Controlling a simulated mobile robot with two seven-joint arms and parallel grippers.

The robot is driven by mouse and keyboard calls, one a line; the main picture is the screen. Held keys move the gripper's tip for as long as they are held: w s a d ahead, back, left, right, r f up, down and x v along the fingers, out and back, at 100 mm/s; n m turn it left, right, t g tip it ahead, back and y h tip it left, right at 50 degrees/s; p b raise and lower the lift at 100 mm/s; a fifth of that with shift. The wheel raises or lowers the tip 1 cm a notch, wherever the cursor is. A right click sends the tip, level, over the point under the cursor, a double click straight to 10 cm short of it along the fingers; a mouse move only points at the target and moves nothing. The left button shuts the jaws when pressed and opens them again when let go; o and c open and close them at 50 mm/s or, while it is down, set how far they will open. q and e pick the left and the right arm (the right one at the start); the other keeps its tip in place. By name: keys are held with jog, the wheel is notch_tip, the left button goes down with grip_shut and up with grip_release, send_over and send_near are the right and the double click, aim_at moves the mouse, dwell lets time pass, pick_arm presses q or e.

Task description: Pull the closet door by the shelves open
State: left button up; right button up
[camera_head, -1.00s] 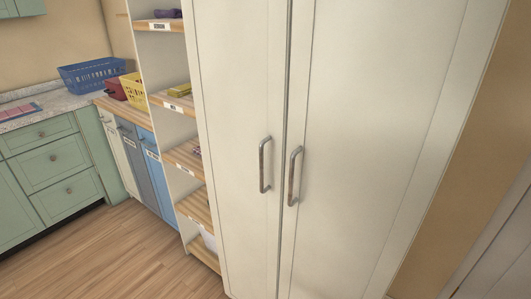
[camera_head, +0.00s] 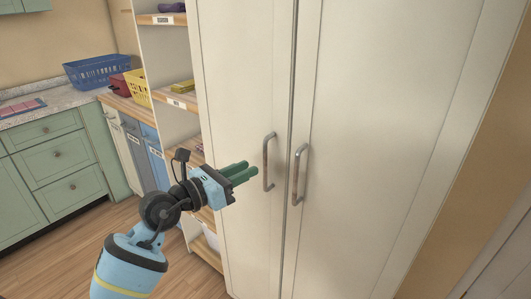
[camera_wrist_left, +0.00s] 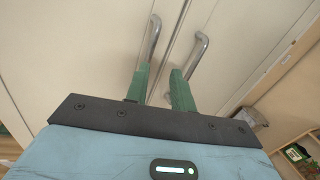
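The closet's left door (camera_head: 238,95), beside the open shelves, is shut against the right door (camera_head: 375,130). Its upright metal handle (camera_head: 267,162) stands near the seam, beside the right door's handle (camera_head: 298,175). My left gripper (camera_head: 254,174) is in front of the left door, its green fingers pointing at that handle from the left, apart from it. In the left wrist view, the gripper's two fingers (camera_wrist_left: 160,72) are spread with nothing gripped, and both handles lie beyond them. My right gripper is out of view.
The open shelves (camera_head: 172,101) run up the left side of the closet. A counter with green drawers (camera_head: 58,158) and a blue basket (camera_head: 95,71) stand farther left. Wooden floor (camera_head: 90,245) is clear in front.

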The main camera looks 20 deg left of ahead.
pick_arm(q)
jog(key=w+d+r+y, duration=0.1)
jog(key=w+d, duration=0.2)
jog(key=w, duration=0.4)
jog(key=shift+w+m, duration=0.35)
jog(key=shift+m, duration=0.05)
jog(key=shift+r, duration=0.1)
grip_shut()
